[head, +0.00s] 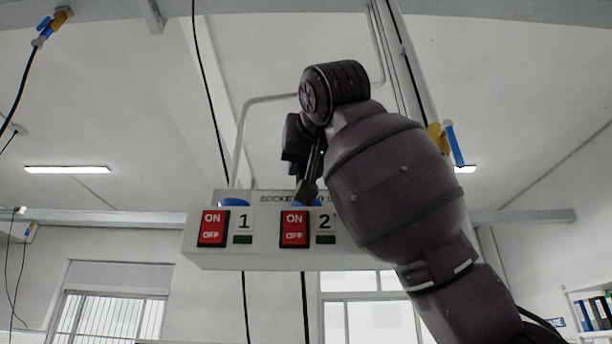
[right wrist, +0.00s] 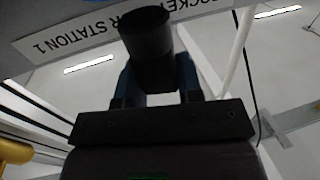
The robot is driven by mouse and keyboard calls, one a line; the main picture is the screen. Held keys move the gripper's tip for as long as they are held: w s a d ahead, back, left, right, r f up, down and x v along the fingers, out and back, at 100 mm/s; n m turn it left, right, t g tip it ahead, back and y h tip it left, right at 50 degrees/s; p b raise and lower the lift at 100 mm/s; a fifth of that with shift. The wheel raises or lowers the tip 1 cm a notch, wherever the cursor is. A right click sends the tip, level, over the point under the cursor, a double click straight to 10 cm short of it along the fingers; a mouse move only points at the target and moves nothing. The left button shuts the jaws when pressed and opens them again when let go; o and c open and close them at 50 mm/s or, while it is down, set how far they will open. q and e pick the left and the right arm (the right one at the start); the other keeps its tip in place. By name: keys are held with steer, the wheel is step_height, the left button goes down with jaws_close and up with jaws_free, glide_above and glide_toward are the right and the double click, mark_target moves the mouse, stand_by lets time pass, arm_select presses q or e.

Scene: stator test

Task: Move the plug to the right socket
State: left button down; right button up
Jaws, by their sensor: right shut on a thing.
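My right gripper (head: 306,165) comes in from the right, above the socket box (head: 215,255). In the right wrist view its two blue fingers (right wrist: 153,85) are shut on a dark round plug (right wrist: 148,42). In the head view a dark piece at the fingers reaches down to the box top behind switch 2. A blue socket (head: 235,202) shows above switch 1, at the left. Part of another blue socket (head: 311,203) shows above switch 2, at the right, partly covered by the gripper. I cannot tell whether the plug is seated. My left gripper is not in view.
The box front has red ON/OFF switches marked 1 (head: 213,228) and 2 (head: 294,228). Its sign (right wrist: 75,42) is close beside the plug in the wrist view. Black cables hang near the box. A blue and yellow connector (head: 453,143) hangs right of my arm.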

steer(key=shift+f, duration=0.35)
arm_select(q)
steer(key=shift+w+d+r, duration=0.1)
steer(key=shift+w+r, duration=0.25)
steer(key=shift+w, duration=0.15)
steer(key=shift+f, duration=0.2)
arm_select(e)
steer(key=shift+s, duration=0.1)
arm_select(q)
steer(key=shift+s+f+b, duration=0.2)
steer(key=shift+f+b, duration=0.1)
arm_select(e)
steer(key=shift+s, duration=0.1)
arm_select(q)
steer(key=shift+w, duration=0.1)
arm_select(e)
steer(key=shift+f, duration=0.25)
arm_select(q)
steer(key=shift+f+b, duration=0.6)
steer(key=shift+b, duration=0.05)
arm_select(e)
steer(key=shift+f, duration=0.45)
arm_select(q)
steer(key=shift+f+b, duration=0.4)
steer(key=shift+b, duration=0.1)
arm_select(e)
steer(key=shift+f, duration=0.55)
